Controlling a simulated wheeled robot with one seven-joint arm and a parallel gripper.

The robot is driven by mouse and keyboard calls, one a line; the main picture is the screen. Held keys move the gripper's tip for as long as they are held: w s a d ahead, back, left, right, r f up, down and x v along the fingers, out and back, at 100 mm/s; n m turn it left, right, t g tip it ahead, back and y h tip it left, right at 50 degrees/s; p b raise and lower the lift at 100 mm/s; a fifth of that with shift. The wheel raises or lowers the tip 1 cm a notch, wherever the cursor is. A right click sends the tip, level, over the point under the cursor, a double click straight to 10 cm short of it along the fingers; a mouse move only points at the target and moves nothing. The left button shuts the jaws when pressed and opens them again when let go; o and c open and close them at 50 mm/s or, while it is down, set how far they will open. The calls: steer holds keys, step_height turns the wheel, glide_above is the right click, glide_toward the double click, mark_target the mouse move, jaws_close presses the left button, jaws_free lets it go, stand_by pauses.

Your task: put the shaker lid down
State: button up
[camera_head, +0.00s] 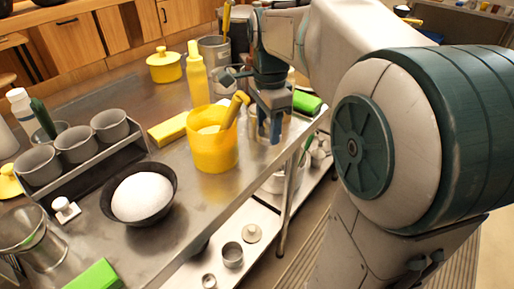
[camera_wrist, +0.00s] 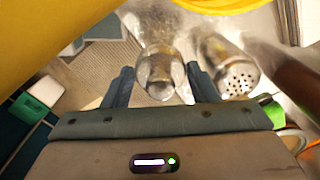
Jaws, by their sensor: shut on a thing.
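My gripper (camera_wrist: 160,77) is shut on a small, shiny, rounded piece, which I take for the shaker lid (camera_wrist: 160,80). Its outline blends with a glassy shape behind it. In the camera_head view my gripper (camera_head: 270,132) points down near the table's right edge, right of the yellow tub, and the lid cannot be made out there. A shaker with a perforated metal top (camera_wrist: 238,78) stands just right of my fingers in the wrist view. Whether the held piece touches anything beneath is unclear.
The yellow tub (camera_head: 213,150) with a yellow-handled tool stands close left of my gripper. A yellow bottle (camera_head: 197,82) and metal pot (camera_head: 213,50) are behind. A green item (camera_head: 306,103) lies to the right. The metal table (camera_head: 185,205) is clear in front of the tub.

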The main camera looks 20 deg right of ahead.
mark_target(257, 135)
steer(key=shift+w+a+f, duration=0.1)
steer(key=shift+a+f, duration=0.35)
steer(key=shift+a, duration=0.2)
steer(key=shift+a+f, duration=0.45)
steer(key=shift+a, duration=0.15)
steer(key=shift+f+b, duration=0.7)
steer(key=shift+f, duration=1.2)
steer(key=shift+f, duration=0.15)
steer(key=o, duration=0.8)
steer(key=shift+c, duration=0.2)
step_height(257, 135, up, 12)
steer(key=p, duration=0.3)
steer(key=shift+r, duration=0.2)
